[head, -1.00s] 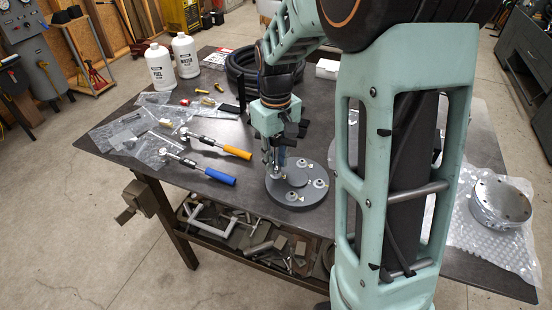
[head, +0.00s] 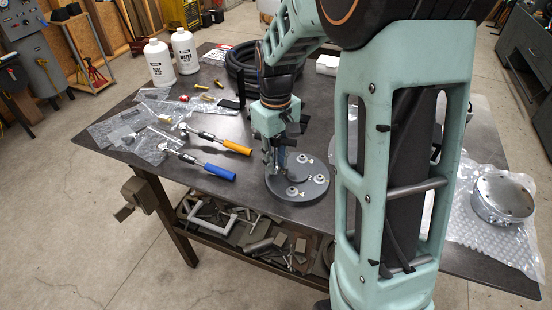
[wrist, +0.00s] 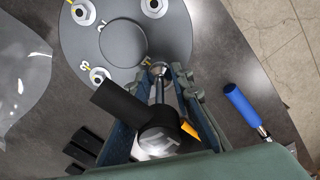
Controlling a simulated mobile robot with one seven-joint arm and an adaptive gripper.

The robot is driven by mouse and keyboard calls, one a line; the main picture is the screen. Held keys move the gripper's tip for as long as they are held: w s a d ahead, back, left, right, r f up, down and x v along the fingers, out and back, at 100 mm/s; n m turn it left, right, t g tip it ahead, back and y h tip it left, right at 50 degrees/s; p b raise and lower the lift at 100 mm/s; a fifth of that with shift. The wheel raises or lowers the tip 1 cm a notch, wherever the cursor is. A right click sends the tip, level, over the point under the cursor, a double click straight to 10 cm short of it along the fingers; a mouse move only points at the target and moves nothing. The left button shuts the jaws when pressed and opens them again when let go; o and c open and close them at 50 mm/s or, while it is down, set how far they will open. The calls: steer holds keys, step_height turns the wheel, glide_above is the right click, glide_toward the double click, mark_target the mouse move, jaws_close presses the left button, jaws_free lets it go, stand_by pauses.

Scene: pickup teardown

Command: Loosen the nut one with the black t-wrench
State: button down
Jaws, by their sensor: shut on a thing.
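The round grey plate (head: 310,193) lies flat on the bench and carries several nuts on pale washers, with small yellow marks beside them. My gripper (head: 276,160) points down over the plate's left part. In the wrist view my gripper (wrist: 160,105) is shut on the black t-wrench (wrist: 120,101), whose thick black handle lies across between the fingers. Its shiny shaft runs to the plate's edge area, ending at a nut position (wrist: 158,69); I cannot tell whether it is seated. Other nuts (wrist: 98,75) stand free. Which nut is one is not readable.
A blue-handled tool (head: 208,167) and a yellow-handled tool (head: 222,143) lie left of the plate. Plastic bags (head: 152,145), two white bottles (head: 186,52) and a black hose coil (head: 240,66) are farther back. A metal flange (head: 502,197) lies on bubble wrap at right.

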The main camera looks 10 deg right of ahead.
steer(key=n+p, duration=0.1)
steer(key=n, duration=0.3)
steer(key=shift+s+f+n, duration=0.1)
steer(key=shift+n, duration=0.2)
steer(key=shift+f+n, duration=0.15)
steer(key=shift+n, duration=0.85)
steer(key=shift+s, duration=0.1)
steer(key=shift+p, duration=0.3)
steer(key=n+p, duration=0.2)
steer(key=n, duration=0.3)
steer(key=shift+f+n+p, duration=0.15)
steer(key=shift+n+p, duration=0.3)
steer(key=shift+n, duration=0.65)
